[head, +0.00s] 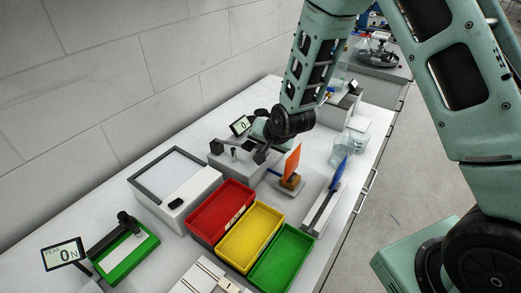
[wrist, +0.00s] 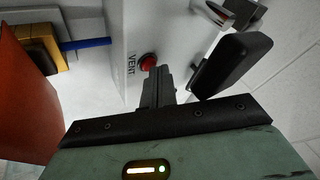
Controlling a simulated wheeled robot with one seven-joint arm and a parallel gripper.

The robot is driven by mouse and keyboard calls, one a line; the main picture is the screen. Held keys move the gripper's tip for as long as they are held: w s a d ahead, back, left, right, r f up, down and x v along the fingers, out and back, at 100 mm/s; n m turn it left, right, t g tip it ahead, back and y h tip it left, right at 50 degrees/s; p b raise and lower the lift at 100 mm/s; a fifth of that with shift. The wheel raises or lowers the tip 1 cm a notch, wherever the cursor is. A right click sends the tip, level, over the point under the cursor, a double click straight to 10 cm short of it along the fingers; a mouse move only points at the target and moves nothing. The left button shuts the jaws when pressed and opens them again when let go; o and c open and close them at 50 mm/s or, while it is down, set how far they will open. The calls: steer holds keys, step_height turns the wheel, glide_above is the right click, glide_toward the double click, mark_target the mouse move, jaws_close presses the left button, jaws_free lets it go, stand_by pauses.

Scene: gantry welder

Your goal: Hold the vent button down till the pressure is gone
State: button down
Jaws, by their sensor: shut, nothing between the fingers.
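The red vent button (wrist: 148,61) sits on a white face next to the printed word VENT in the wrist view. My gripper (wrist: 160,72) is shut and empty, its fingertips right by the button's edge. I cannot tell whether they touch it or whether it is pressed. In the head view my gripper (head: 262,156) is beside a light grey box (head: 229,162) near the wall; the button is hidden there. A small tilted display (head: 240,125) behind the box reads 0; its unit is too small to read.
A black handle-like part (wrist: 235,65) is close right of my fingers. An orange plate (head: 291,161) stands just right of my gripper. Red (head: 221,211), yellow (head: 249,237) and green (head: 284,260) bins stand in front. A PEAK display (head: 63,254) reads 0 N.

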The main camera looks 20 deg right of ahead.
steer(key=shift+r+p, duration=0.45)
steer(key=shift+r, duration=0.35)
steer(key=shift+r+p, duration=1.7)
steer(key=shift+r, duration=0.85)
